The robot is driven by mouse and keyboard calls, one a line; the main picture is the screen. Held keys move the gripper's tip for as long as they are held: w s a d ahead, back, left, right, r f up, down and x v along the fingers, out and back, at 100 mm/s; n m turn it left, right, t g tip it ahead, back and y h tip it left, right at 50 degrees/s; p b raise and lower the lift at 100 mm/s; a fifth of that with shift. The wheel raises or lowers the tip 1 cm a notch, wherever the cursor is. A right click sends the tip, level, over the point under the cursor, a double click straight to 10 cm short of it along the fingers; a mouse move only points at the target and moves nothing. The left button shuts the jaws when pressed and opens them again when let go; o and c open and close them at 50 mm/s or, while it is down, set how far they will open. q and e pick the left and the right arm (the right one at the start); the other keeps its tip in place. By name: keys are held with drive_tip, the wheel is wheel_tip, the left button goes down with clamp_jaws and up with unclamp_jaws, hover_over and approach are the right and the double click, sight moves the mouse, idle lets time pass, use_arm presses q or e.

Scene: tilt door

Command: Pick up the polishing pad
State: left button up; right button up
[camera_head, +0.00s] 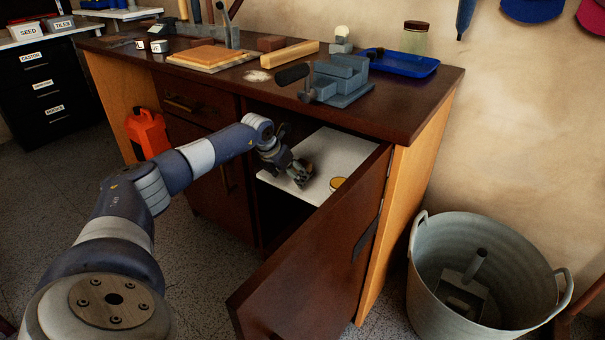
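A small round yellow-orange object (338,183), which looks like the polishing pad, lies on the white shelf (343,150) inside the open cabinet. The door's top edge partly hides it. My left gripper (303,178) reaches in over the shelf, just left of the pad and apart from it in the picture. Its dark fingers point down to the right. They are too small and dark to tell whether they are open or shut, and I see nothing held in them. My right gripper is not in view.
The cabinet door (318,262) hangs open toward me, right of my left arm. The dark worktop (408,103) overhangs the shelf and carries a vise (340,80) and a blue tray (402,64). A metal tub (425,275) stands at right. An orange container (147,133) stands left.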

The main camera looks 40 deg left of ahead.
use_arm(q)
drive_tip(key=shift+w, duration=0.9)
drive_tip(key=w, duration=0.1)
drive_tip(key=w+b, duration=0.2)
drive_tip(key=w, duration=0.1)
drive_tip(key=shift+a+f, duration=0.1)
drive_tip(key=shift+a, duration=0.15)
drive_tip(key=shift+w+f+b, duration=0.2)
drive_tip(key=shift+f+b, duration=0.1)
drive_tip(key=shift+b, duration=0.25)
drive_tip(key=shift+w+f, duration=0.2)
drive_tip(key=shift+c, duration=0.5)
drive_tip(key=c, duration=1.1)
